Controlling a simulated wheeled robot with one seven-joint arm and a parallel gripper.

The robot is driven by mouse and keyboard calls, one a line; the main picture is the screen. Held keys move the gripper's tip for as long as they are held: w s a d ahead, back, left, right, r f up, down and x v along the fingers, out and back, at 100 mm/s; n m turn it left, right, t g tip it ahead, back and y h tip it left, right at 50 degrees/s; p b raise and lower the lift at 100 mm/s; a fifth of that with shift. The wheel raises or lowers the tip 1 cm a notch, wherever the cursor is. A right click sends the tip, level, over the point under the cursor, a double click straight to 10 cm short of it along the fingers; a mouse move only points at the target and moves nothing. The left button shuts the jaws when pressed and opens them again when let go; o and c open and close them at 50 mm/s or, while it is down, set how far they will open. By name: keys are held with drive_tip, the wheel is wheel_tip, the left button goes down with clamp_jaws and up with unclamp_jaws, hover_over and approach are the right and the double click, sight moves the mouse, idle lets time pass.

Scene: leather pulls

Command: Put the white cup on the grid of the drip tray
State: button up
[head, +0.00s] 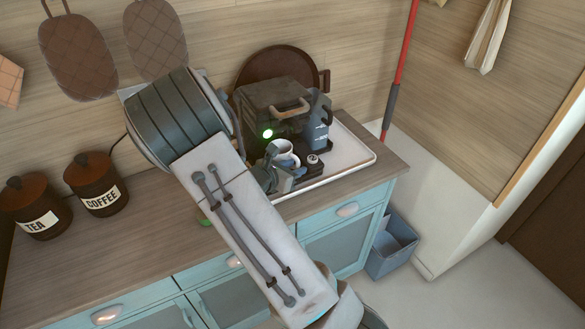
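The white cup (284,149) is upright in front of the dark coffee machine (272,97), below its green light. My gripper (279,166) is right at the cup's near side, partly behind my arm. It is too small and dark to tell whether the fingers are closed on the cup. The drip tray is a dark part low at the machine's front (313,170), mostly hidden by the cup and gripper. Its grid cannot be made out, nor whether the cup touches it.
The machine stands on a white tray (352,152) on the wooden counter (95,250). A blue-grey container (317,125) stands at the machine's right side. Tea (36,208) and coffee (97,185) canisters stand at the left.

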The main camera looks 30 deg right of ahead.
drive_tip(key=shift+r, duration=0.2)
drive_tip(key=v, duration=1.1)
drive_tip(key=s+d+r+m+g+y, duration=0.1)
drive_tip(key=s+r+m+g+y, duration=0.15)
drive_tip(key=s+m, duration=0.35)
drive_tip(key=s+d+r+m+g+y, duration=0.1)
drive_tip(key=s+m+g+y, duration=0.2)
drive_tip(key=s+m, duration=0.25)
drive_tip(key=s+a+r+m+t+y, duration=0.3)
drive_tip(key=s+a+r+m+y, duration=0.4)
drive_tip(key=m, duration=0.4)
drive_tip(key=shift+s+r, duration=0.2)
drive_tip(key=shift+s, duration=0.1)
